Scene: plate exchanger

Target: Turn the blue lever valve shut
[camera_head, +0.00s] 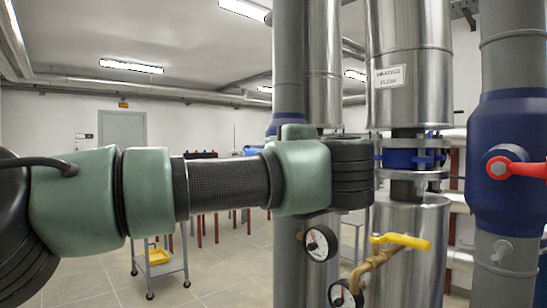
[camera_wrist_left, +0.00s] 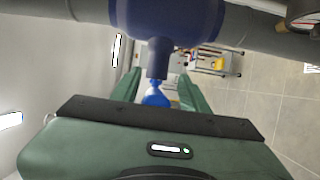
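The blue lever (camera_wrist_left: 155,96) shows in the left wrist view, below the dark stem (camera_wrist_left: 158,58) of a dark blue valve body (camera_wrist_left: 165,18). My left gripper (camera_wrist_left: 160,88) has its two green fingers on either side of the lever, apart, with visible gaps beside it. The near part of the lever is hidden by the gripper's palm. In the head view my left arm crosses the picture and covers the lever and my left gripper. Part of a dark blue valve body (camera_head: 284,123) shows above the arm. My right gripper is in neither view.
A red lever (camera_head: 515,168) on another blue valve (camera_head: 506,130) is at the right. A yellow lever (camera_head: 402,241) and pressure gauges (camera_head: 320,243) sit below my wrist, close to the metal pipes. A trolley (camera_head: 160,265) with a yellow tray stands on open floor at the left.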

